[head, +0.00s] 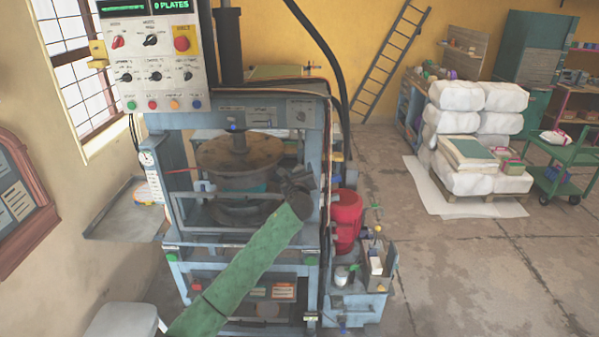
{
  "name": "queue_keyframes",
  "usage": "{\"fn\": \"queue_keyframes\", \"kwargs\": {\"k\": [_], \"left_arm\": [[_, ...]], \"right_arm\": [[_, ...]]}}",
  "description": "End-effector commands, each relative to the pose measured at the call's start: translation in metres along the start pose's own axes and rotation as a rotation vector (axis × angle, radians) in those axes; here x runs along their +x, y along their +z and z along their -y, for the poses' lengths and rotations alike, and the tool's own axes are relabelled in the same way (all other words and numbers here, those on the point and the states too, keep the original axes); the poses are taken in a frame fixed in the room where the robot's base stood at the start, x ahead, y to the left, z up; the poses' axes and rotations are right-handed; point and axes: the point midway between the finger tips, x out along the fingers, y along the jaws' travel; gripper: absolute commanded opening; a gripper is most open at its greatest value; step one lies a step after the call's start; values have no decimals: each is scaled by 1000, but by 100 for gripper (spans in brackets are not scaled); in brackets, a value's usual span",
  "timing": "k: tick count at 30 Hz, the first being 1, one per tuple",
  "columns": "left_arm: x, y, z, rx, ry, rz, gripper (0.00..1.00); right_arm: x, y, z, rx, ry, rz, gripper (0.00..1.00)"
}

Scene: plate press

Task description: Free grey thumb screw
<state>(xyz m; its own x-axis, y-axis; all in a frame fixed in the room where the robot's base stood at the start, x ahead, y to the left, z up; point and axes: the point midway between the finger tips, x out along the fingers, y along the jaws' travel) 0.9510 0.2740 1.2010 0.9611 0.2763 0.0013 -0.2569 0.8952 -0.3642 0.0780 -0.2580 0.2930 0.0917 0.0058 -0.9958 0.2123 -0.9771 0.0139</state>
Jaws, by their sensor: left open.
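A blue-grey plate press (172,190) stands at the left, with a round brown platen (238,154) in its upper opening. My left arm in a green sleeve reaches up from the bottom, across the front of the press. My left gripper (291,178) is dark and open, in front of the press's right upright; the gap between its fingers is too small to make out. I cannot pick out the grey thumb screw; it may be too small or hidden behind the gripper. Whether the gripper touches anything, I cannot tell. My right gripper is not in view.
A control panel (155,62) with knobs and buttons hangs at the press's upper left. A side tray (115,222) juts out left. White sacks (444,128) and a green cart (565,155) stand farther right. The floor between is clear.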

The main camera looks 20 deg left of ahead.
Motion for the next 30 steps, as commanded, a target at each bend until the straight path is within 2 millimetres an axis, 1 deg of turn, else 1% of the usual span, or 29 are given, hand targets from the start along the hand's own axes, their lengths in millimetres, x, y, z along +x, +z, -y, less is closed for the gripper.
{"fn": "queue_keyframes", "kwargs": {"k": [1,7,8,14,20,26,30], "left_arm": [[0,0,0,0,0,0,52],[0,0,0,0,0,0,13],[0,0,0,0,0,0,12],[0,-1,0,-12,0,0,12],[0,-2,-1,-78,0,0,12],[0,-4,-1,-218,1,0,12],[-1,-5,-1,-346,0,0,12]], "right_arm": [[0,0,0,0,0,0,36],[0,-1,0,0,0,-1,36],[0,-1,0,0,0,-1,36],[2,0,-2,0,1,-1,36],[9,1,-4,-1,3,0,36],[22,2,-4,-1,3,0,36],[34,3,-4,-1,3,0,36]]}}
